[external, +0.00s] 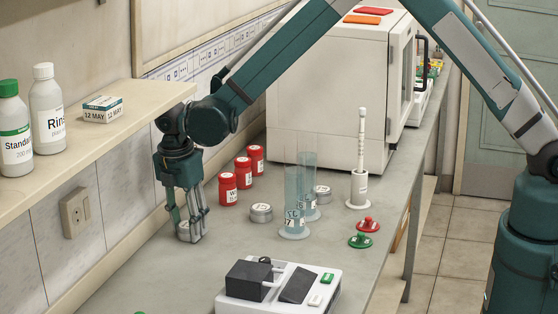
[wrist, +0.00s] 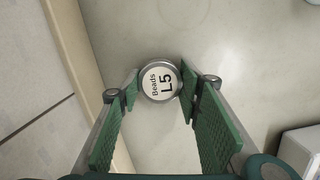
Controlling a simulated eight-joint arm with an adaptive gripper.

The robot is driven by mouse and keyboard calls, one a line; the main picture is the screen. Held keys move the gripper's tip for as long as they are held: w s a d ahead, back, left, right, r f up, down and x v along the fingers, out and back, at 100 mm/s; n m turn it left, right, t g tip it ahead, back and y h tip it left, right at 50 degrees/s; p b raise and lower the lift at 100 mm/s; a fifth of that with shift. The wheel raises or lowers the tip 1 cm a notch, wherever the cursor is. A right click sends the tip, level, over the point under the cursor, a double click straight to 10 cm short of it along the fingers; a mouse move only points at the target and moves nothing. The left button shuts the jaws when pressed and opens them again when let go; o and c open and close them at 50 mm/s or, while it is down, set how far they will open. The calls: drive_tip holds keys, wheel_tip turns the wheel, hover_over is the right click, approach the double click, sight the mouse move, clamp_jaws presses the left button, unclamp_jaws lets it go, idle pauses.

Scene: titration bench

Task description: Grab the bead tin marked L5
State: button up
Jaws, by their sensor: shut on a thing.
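The bead tin marked L5 (wrist: 160,82) is a round, low metal tin with a white lid label reading "Beads L5". My gripper (wrist: 159,88) has its green-padded fingers on both sides of the tin, shut on it. In the external view my gripper (external: 190,222) points down at the left of the bench, and the L5 tin (external: 184,232) shows between and behind the fingers at bench level. I cannot tell whether the tin touches the bench.
Several red jars (external: 243,172) stand to the right of my gripper. Another round tin (external: 261,212) and two clear blue cylinders (external: 294,205) stand further right. A grey device (external: 280,288) is at the front. The wall and shelf (external: 95,140) are close on the left.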

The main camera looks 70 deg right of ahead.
sight(187, 225)
drive_tip(key=shift+r, duration=0.15)
wheel_tip(187, 225, up, 10)
idle(0.7)
